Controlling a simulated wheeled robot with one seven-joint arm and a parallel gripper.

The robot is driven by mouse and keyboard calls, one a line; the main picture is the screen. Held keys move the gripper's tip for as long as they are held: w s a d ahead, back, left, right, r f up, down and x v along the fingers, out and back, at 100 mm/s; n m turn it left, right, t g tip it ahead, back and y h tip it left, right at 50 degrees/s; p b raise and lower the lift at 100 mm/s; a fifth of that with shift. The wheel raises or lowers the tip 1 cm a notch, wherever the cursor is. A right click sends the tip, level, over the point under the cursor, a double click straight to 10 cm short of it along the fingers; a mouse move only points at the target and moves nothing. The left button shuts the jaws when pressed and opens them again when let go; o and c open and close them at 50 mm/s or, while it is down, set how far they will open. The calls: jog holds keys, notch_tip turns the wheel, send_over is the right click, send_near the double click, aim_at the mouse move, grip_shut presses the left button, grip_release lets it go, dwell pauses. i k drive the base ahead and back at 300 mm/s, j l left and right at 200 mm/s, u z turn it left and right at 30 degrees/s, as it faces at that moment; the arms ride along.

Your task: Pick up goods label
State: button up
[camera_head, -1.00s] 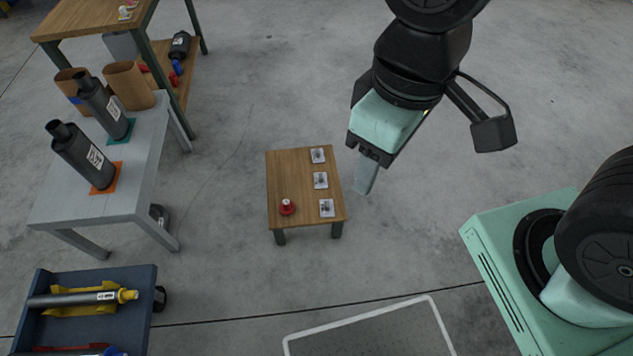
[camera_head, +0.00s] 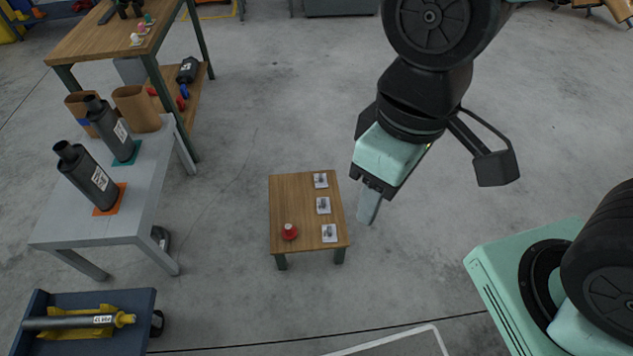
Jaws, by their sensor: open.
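Three small whitish labels lie in a column along the right side of a low wooden table: a far label (camera_head: 320,180), a middle label (camera_head: 323,205) and a near label (camera_head: 329,233). Each has a dark print or mark, too small to read. The low table (camera_head: 290,203) stands on the floor near the middle of the view. My gripper (camera_head: 369,207) hangs to the right of the table in the picture, pointing down and apart from the labels. It is open, with nothing seen between its fingers. One finger largely hides the other.
A red object with a white top (camera_head: 289,231) sits at the low table's near left corner. A grey table (camera_head: 60,225) with dark mufflers stands at left, with a taller wooden table (camera_head: 100,35) behind it. A blue tray (camera_head: 35,303) is front left. Floor around the low table is clear.

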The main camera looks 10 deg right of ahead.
aim_at(323, 206)
jog(key=j+u, duration=0.15)
jog(key=u, duration=2.1)
jog(key=z, duration=1.3)
jog(key=l+z, duration=0.35)
jog(key=i+l+z, duration=0.15)
jog(key=l+z, duration=0.2)
jog(key=i+l, duration=0.4)
jog(key=l, duration=0.2)
jog(key=i+l+u, duration=0.1)
jog(key=u, duration=0.3)
jog(key=i+l+u, duration=0.1)
jog(key=l+u, duration=0.4)
jog(key=u, duration=0.25)
jog(key=i, duration=0.05)
